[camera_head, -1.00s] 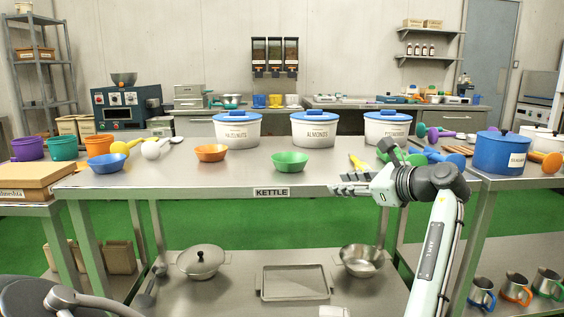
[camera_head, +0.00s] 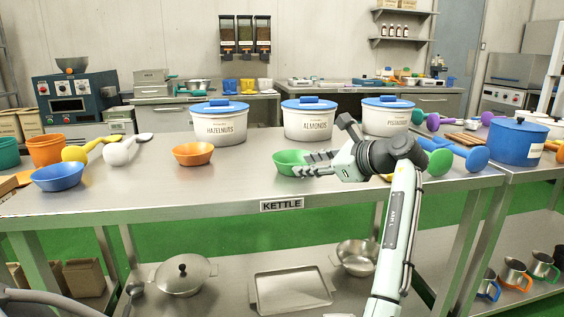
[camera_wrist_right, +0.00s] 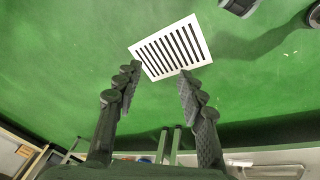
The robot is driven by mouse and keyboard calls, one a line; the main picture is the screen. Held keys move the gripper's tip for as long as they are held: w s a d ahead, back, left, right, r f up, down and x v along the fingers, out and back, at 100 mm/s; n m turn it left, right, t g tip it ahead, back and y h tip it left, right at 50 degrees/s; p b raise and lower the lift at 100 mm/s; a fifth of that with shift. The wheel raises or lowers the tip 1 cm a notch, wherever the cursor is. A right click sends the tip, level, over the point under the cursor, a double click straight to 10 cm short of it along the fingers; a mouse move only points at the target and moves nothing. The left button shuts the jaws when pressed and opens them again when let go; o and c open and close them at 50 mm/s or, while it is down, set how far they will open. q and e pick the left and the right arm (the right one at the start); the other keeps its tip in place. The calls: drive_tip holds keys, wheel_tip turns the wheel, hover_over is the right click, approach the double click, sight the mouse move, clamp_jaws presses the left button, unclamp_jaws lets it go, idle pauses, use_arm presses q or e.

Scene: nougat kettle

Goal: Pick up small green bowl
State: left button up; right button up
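The small green bowl (camera_head: 287,164) stands upright on the steel table (camera_head: 120,198) in the head view, right of the orange bowl. My left gripper (camera_head: 304,164) is at the bowl's right side, its fingers pointing left and overlapping the rim in the picture. The fingers look spread, one above the other. I cannot tell whether they touch the bowl, and its right part is hidden behind them. In the right wrist view, my right gripper (camera_wrist_right: 160,72) is open and empty, with green floor and a white vent grate behind it.
An orange bowl (camera_head: 193,153) and a blue bowl (camera_head: 58,177) stand to the left. Lidded tubs of hazelnuts (camera_head: 219,124), almonds (camera_head: 308,121) and a third kind (camera_head: 388,118) stand behind. A big blue pot (camera_head: 517,142) is at the right. The front table strip is clear.

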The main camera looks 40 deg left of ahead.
sight(278, 165)
use_arm(q)
drive_tip(key=shift+w+a, duration=0.1)
drive_tip(key=shift+a, duration=0.5)
drive_tip(key=x, duration=0.7)
drive_tip(key=shift+a, duration=0.3)
clamp_jaws()
